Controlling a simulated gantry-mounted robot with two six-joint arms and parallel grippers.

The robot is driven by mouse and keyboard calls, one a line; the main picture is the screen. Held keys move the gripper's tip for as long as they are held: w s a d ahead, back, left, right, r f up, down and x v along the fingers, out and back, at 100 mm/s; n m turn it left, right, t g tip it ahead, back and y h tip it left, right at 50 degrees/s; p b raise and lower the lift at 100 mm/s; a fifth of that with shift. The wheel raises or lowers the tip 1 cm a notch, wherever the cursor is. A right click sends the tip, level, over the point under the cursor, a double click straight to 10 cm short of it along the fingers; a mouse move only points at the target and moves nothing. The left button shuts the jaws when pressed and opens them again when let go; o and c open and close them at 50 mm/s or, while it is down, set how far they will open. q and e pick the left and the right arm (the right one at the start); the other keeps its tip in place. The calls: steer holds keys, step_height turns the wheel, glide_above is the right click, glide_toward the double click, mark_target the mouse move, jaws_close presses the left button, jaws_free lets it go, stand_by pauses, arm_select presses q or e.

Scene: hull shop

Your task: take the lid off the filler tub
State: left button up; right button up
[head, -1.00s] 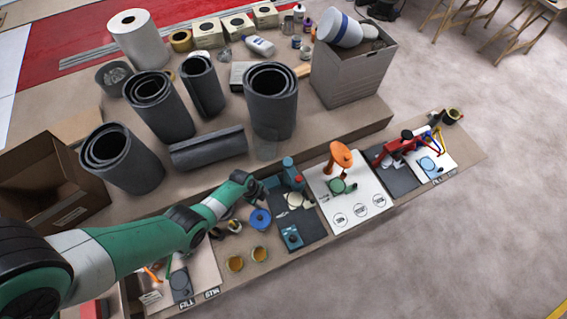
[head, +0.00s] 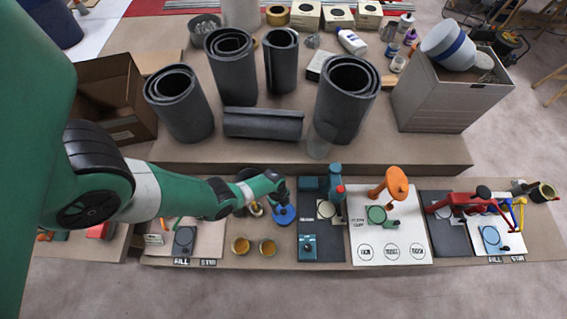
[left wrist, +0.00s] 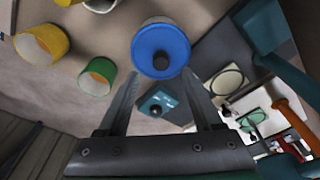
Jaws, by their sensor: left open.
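A tub with a round blue lid (head: 284,215) stands on the lower bench beside the dark grey mat. In the left wrist view the blue lid (left wrist: 160,44) has a dark knob (left wrist: 161,61) on top. The lid sits on the tub; the tub's body is mostly hidden beneath it. My left gripper (head: 279,187) is just behind the lid in the head view. In the left wrist view its two fingers (left wrist: 161,76) are apart, with the knob ahead between their tips and nothing held. My right gripper is not in view.
A teal device (head: 322,187) stands on the dark mat (head: 325,253) at right. A white board (head: 358,242) with an orange stand (head: 391,185) lies further right. Grey rolls (head: 345,100) stand on the raised bench behind.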

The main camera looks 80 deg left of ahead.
mark_target(283, 211)
arm_select(q)
steer(key=f+b, duration=0.4)
steer(key=f, duration=0.1)
steer(key=shift+w+d+f, duration=0.1)
steer(key=shift+w+d, duration=0.15)
steer(key=shift+d, duration=0.05)
steer(key=shift+c, duration=0.4)
jaws_close()
